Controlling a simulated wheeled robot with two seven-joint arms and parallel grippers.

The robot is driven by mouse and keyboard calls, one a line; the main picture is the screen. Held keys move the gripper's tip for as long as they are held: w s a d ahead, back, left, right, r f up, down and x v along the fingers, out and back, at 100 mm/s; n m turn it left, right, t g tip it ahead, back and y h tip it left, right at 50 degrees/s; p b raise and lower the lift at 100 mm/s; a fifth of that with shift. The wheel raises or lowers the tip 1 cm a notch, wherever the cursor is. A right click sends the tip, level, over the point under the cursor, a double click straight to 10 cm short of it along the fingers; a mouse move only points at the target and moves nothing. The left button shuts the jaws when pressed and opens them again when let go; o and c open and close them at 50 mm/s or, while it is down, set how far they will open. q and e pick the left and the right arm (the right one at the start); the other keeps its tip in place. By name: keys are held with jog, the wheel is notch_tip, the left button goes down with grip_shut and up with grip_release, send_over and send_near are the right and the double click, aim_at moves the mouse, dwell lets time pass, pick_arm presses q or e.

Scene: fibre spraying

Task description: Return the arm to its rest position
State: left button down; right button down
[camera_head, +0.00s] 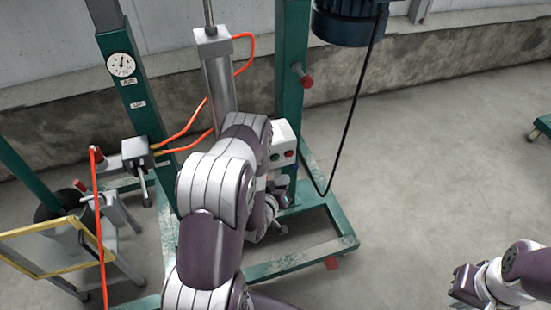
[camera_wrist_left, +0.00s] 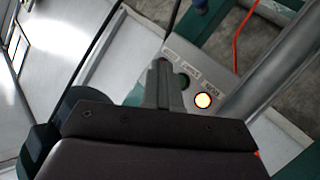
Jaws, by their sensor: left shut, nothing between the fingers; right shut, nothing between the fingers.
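My left arm (camera_head: 215,240) rises in the middle of the head view and bends over in front of the machine. Its hand is mostly hidden behind the arm there. In the left wrist view my left gripper (camera_wrist_left: 163,65) is shut and empty, its fingertips in front of a control box. The white control box (camera_head: 281,133) has red and green buttons; in the left wrist view its panel (camera_wrist_left: 222,82) shows a lit button (camera_wrist_left: 203,100) and a dark green one (camera_wrist_left: 184,81). My right gripper (camera_head: 463,284) is shut and empty at the lower right, over the floor.
A green machine frame (camera_head: 290,70) stands behind my left arm, with a grey cylinder (camera_head: 217,80), orange hoses (camera_head: 188,122) and a blue motor (camera_head: 347,24). A yellow-railed step stand (camera_head: 40,225) is at left. The grey floor (camera_head: 430,150) at right is mostly clear.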

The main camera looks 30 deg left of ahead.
dwell(0.4)
pick_arm(q)
jog(key=s+f+m+g, duration=0.1)
jog(key=s+f+g, duration=0.5)
jog(key=f, duration=0.1)
jog(key=s+d+r+m+g+h, duration=0.1)
jog(key=s+d+r+m+g, duration=0.25)
jog(key=s+r+g, duration=0.5)
jog(key=s+d+r+m, duration=0.1)
jog(key=s+d+r, duration=0.2)
jog(key=r, duration=0.4)
jog(key=s+d+r+m, duration=0.1)
jog(key=s+d+r, duration=0.15)
jog(key=r, duration=0.35)
notch_tip(320, 180, up, 18)
jog(key=w+d+t+p, duration=0.1)
jog(key=w+d+p, duration=0.1)
jog(key=p, duration=1.2)
jog(key=shift+f+h, duration=0.25)
jog(key=shift+h, duration=0.05)
